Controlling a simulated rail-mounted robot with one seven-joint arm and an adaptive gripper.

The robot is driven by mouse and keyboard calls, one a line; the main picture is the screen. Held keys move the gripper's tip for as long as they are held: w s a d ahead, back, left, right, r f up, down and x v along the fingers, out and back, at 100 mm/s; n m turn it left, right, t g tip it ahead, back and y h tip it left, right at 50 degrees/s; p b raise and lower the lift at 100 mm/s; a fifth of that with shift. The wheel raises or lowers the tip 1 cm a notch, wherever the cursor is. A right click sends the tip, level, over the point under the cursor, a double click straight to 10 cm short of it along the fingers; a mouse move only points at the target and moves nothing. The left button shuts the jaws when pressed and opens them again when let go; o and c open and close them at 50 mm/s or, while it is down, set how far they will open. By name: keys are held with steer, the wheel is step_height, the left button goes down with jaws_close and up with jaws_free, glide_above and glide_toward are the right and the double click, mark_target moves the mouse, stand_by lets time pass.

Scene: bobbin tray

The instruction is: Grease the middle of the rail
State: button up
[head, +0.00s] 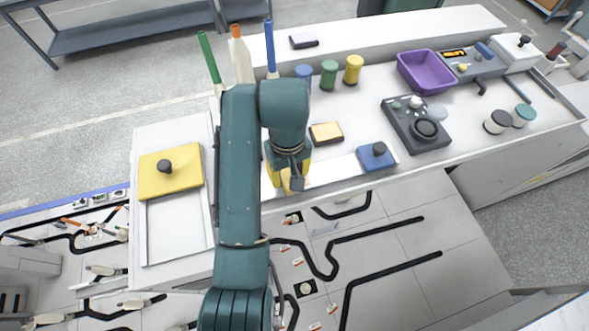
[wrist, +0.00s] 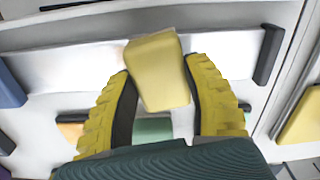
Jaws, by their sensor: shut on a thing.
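My gripper (head: 288,178) points down over the front part of the white bench. Its yellow fingers are closed on a pale yellow block (wrist: 158,75), seen between them in the wrist view. The rail (head: 335,170) is a long pale strip near the bench's front edge, partly hidden by my arm. In the wrist view the rail (wrist: 75,62) runs across behind the block, with a dark stop (wrist: 270,55) at its right end. The block overlaps the rail in the wrist view, but I cannot tell whether they touch. A pale green patch (wrist: 153,129) shows between the fingers.
A blue block with a dark knob (head: 376,156) stands at the rail's right end. A dark-edged sponge (head: 326,133) lies behind the rail. Blue, green and yellow pots (head: 352,69) stand farther back. A yellow lid (head: 170,172) is at left, a dark device (head: 416,124) at right.

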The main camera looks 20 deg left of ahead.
steer(key=shift+w+d, duration=1.55)
steer(key=shift+d, duration=0.5)
steer(key=shift+w+d, duration=1.5)
steer(key=shift+d, duration=0.5)
steer(key=shift+w+d, duration=1.55)
steer(key=shift+d, duration=0.5)
steer(key=shift+r, duration=0.1)
steer(key=shift+r, duration=2.9)
steer(key=shift+r, duration=0.1)
step_height(320, 180, up, 3)
steer(key=shift+f, duration=0.1)
